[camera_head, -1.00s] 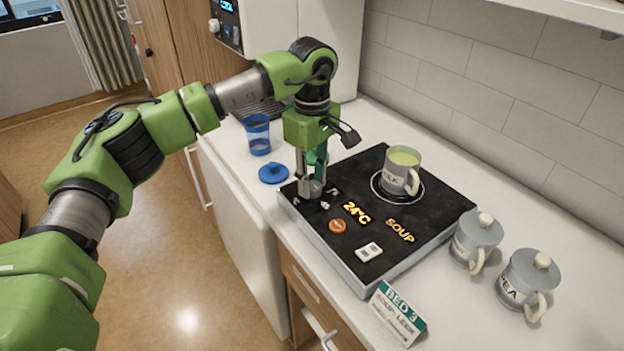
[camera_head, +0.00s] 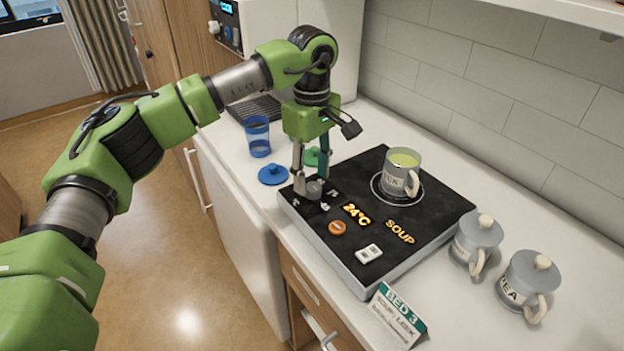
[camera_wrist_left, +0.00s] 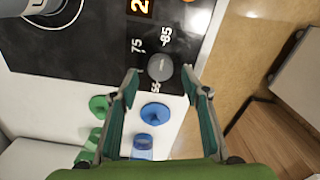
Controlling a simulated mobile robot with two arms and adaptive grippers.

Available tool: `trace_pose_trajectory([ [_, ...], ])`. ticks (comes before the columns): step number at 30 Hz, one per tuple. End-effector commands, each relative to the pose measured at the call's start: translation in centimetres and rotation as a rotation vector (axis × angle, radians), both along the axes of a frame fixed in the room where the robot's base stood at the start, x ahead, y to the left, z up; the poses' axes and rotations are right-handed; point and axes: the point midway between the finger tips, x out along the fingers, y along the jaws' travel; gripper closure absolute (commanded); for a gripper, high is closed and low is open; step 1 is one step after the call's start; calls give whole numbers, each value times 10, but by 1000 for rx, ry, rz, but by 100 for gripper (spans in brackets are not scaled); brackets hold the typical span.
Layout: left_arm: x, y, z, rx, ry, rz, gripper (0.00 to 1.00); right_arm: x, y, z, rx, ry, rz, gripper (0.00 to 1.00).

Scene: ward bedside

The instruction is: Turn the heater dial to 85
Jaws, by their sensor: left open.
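The heater dial (camera_head: 315,187) is a small grey knob at the left corner of the black heater plate (camera_head: 390,238). In the left wrist view the dial (camera_wrist_left: 160,67) has the marks 75 and 85 beside it, with another mark partly hidden. I cannot make out where its pointer stands. The heater's display (camera_head: 356,213) reads 24°C. My left gripper (camera_head: 311,184) points down at the dial, its fingers spread with one on each side. In the left wrist view the gripper (camera_wrist_left: 159,76) shows gaps between its fingers and the dial. My right gripper is not in view.
A mug (camera_head: 400,172) of green soup stands on the heater's ring. An orange button (camera_head: 337,228) and white switch (camera_head: 369,254) are near the dial. A blue cup (camera_head: 257,136), blue lid (camera_head: 273,174) and green lid (camera_head: 314,157) lie behind. Lidded mugs (camera_head: 476,238) stand right.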

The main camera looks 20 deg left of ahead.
Motion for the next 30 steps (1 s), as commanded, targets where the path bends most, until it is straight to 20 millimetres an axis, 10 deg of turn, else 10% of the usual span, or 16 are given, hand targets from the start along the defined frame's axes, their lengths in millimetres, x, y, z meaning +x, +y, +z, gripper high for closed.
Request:
trace_pose_trajectory([
  [13, 1, -1, 88, 0, -3, -1, 57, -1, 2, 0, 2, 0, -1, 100],
  [30, 0, 0, 100, 0, -1, -2, 57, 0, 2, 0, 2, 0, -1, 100],
])
